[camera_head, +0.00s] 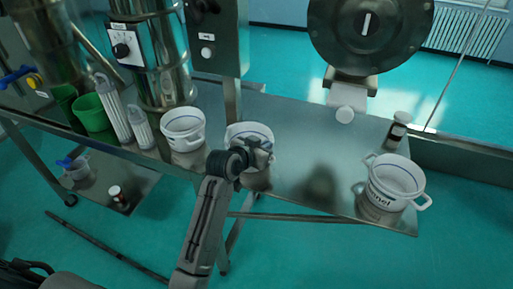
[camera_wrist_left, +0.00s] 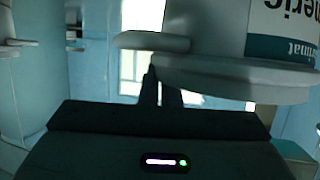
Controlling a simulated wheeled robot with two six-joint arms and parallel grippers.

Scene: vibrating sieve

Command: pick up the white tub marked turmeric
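The white tub (camera_head: 247,130) with a blue line inside its rim is at the table's front edge in the head view. Its near side is partly hidden by my left gripper (camera_head: 262,152), which is at its rim. In the left wrist view a tub (camera_wrist_left: 240,35) fills the upper right, with upside-down lettering ending in "meric" and a handle sticking out to the left. The dark fingers of my left gripper (camera_wrist_left: 162,85) are close together beside the rim and handle. Whether they close on the tub cannot be told. My right gripper is not in view.
A similar white tub (camera_head: 183,130) stands to the left, and one marked "nnel" (camera_head: 394,182) at the right table end. Steel machines (camera_head: 165,60) rise at the back. The table middle (camera_head: 300,130) is clear.

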